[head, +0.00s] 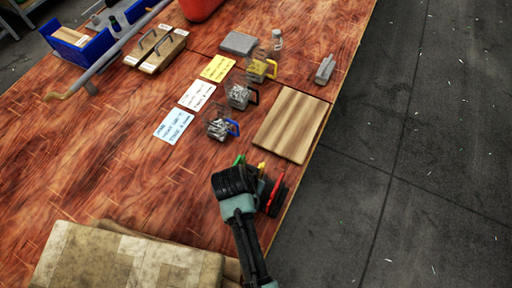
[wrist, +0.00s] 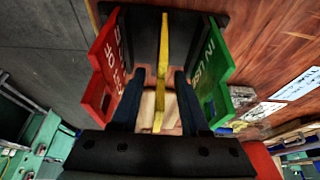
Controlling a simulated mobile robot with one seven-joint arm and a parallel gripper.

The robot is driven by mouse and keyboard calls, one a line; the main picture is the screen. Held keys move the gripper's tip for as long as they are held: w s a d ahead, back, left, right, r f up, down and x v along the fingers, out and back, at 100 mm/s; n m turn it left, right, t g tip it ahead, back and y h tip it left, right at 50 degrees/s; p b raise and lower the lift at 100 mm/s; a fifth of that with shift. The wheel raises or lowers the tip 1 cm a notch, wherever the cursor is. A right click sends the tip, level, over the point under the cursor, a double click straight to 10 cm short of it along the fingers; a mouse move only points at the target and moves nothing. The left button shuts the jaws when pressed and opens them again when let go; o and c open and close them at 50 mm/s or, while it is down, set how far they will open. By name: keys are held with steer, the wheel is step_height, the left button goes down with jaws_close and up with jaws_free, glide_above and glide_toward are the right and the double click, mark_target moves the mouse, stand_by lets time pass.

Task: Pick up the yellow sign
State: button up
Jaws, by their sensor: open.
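The yellow sign (wrist: 163,62) stands edge-on in a black holder (wrist: 193,22), between a red sign (wrist: 104,65) and a green sign (wrist: 210,75). My gripper (wrist: 160,76) is open, with one dark finger on each side of the yellow sign. A gap shows between each finger and the sign. In the head view, my gripper (head: 258,178) is over the holder at the table's right edge and hides much of it. Only small parts of the yellow sign (head: 262,168), the green sign (head: 239,160) and the red sign (head: 273,193) show.
A wooden board (head: 292,124) lies just beyond the holder. Small clear bins with blue (head: 218,127), black and yellow handles stand beside flat printed cards (head: 174,127). A folded cloth (head: 125,260) lies at the near left. Bare table lies left of my gripper.

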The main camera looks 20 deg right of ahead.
steer(key=shift+x, duration=1.4)
steer(key=shift+s, duration=0.1)
jaws_close()
